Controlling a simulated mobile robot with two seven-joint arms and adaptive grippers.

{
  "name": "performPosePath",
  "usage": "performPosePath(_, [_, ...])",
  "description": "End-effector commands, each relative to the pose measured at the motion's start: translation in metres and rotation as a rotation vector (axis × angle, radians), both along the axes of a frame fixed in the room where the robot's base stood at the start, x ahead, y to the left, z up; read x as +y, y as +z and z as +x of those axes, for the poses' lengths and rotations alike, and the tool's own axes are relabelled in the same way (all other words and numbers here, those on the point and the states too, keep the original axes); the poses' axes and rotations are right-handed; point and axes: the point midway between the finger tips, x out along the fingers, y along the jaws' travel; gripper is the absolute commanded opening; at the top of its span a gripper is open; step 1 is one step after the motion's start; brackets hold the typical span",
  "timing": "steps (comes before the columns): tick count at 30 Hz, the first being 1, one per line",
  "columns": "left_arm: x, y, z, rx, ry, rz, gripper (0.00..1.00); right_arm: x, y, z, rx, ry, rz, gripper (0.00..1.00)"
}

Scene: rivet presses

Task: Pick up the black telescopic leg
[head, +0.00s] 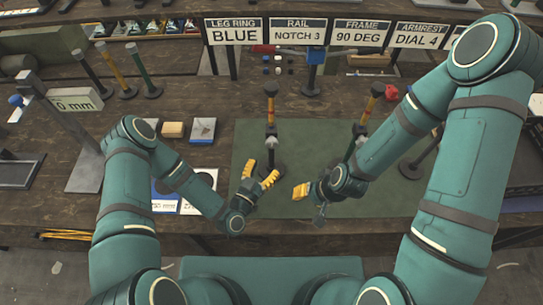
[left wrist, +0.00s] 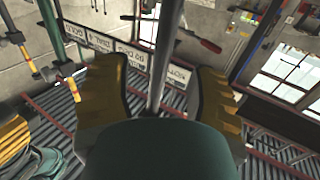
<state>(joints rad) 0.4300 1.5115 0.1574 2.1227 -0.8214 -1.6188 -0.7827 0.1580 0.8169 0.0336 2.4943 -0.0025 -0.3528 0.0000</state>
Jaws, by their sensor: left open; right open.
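A black telescopic leg (head: 91,72) stands upright on its round foot at the back left of the bench, beside a yellow leg (head: 114,69) and a green leg (head: 142,69). My right gripper (head: 301,190) is open, above the mat's front edge.
A second orange-topped post (head: 367,112) stands right of centre, partly behind my right arm. A grey gauge stand marked 0 mm (head: 75,100) is near the legs. Sign plates (head: 297,32) line the back. The green mat (head: 317,150) has free room between the posts.

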Motion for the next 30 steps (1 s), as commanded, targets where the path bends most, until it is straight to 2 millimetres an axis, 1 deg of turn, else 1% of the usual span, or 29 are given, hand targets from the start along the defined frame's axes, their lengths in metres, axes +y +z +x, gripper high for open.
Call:
performPosePath(5, [-0.004, 0.001, 0.010, -0.001, 0.001, 0.000, 0.57, 0.000, 0.000, 0.000, 0.000, 0.000, 0.000, 0.47])
performPosePath(12, [-0.018, 0.004, 0.041, -0.001, 0.000, 0.000, 0.57, 0.000, 0.000, 0.000, 0.000, 0.000, 0.000, 0.47])
performPosePath(15, [-0.022, 0.003, 0.049, -0.001, 0.001, 0.000, 0.57, 0.000, 0.000, 0.000, 0.000, 0.000, 0.000, 0.47])
performPosePath(23, [-0.024, 0.003, 0.052, 0.002, 0.001, 0.001, 0.57, 0.000, 0.000, 0.000, 0.000, 0.000, 0.000, 0.47])
performPosePath(24, [-0.024, 0.003, 0.052, 0.002, 0.001, 0.001, 0.60, 0.000, 0.000, 0.000, 0.000, 0.000, 0.000, 0.47])
performPosePath(26, [-0.024, 0.003, 0.052, 0.002, 0.000, 0.001, 0.39, 0.000, 0.000, 0.000, 0.000, 0.000, 0.000, 0.47])
performPosePath(27, [-0.024, 0.003, 0.052, 0.002, 0.001, 0.001, 0.25, 0.000, 0.000, 0.000, 0.000, 0.000, 0.000, 0.47])
performPosePath(29, [-0.024, 0.003, 0.052, 0.002, 0.000, 0.001, 0.04, 0.000, 0.000, 0.000, 0.000, 0.000, 0.000, 0.47])
performPosePath(30, [-0.024, 0.003, 0.052, 0.001, 0.001, 0.000, 0.00, 0.000, 0.000, 0.000, 0.000, 0.000, 0.000, 0.47])
